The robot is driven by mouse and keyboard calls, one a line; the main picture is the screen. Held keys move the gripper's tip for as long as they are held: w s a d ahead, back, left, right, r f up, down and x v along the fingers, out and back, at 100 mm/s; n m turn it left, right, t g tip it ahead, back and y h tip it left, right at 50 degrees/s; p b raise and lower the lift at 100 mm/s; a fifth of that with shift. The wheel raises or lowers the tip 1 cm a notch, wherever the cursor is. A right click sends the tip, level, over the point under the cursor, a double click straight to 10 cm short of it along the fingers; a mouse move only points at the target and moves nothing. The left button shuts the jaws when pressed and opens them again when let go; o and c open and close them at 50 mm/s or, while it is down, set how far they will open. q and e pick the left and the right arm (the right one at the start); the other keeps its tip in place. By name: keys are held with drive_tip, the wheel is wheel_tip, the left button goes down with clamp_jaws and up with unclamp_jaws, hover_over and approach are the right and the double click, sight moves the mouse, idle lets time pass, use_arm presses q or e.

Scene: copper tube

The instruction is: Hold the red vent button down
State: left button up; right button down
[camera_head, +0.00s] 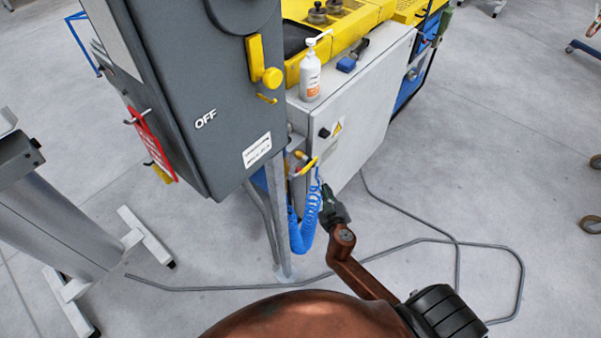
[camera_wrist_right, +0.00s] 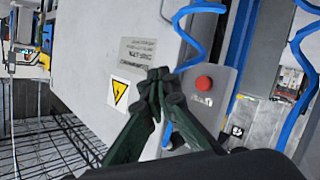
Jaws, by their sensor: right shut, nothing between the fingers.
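The red vent button (camera_wrist_right: 204,83) shows in the right wrist view as a small round red cap on a grey plate (camera_wrist_right: 215,105). I see no contact with the button. In the head view the right gripper (camera_head: 331,208) is small and partly hidden, beside the blue coiled hose. My left gripper is not in view.
The blue coiled hose (camera_head: 303,235) hangs close to my right gripper; its loops (camera_wrist_right: 191,20) pass near the button. A cable (camera_head: 400,243) lies on the floor.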

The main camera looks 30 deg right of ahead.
drive_tip(key=w+a+b, duration=0.1)
drive_tip(key=w+a, duration=0.2)
drive_tip(key=w, duration=0.5)
drive_tip(key=shift+a, duration=0.2)
drive_tip(key=shift+w, duration=0.1)
idle(1.3)
drive_tip(key=shift+w+a, duration=0.15)
drive_tip(key=shift+w, duration=0.2)
drive_tip(key=shift+w+a, duration=0.1)
drive_tip(key=shift+w, duration=0.15)
idle(0.5)
drive_tip(key=shift+w+a+b, duration=0.2)
drive_tip(key=shift+w+b, duration=0.1)
idle(1.1)
drive_tip(key=shift+s, duration=0.1)
idle(2.0)
drive_tip(key=shift+s+d, duration=0.45)
drive_tip(key=shift+s, duration=0.4)
